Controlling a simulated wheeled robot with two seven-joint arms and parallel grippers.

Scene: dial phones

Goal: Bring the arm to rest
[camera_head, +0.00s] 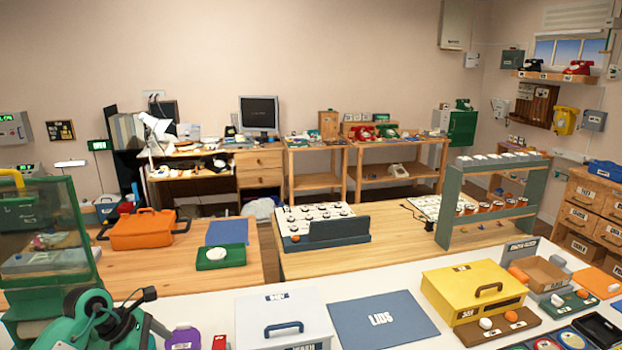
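Neither of my grippers can be made out in the head view, and nothing is seen held. A teal and black jointed mechanism (92,322) shows at the lower left corner, cut off by the bottom edge. I cannot tell whether it is part of me or a machine on the table, and no clear pair of fingers shows on it.
The white table (385,283) in front bears a white case (283,318), a blue-grey mat (384,319) and a yellow box (474,292). A green-framed glass case (45,215) stands left. Wooden tables behind hold an orange toolbox (142,230) and a grey-green rack (449,205).

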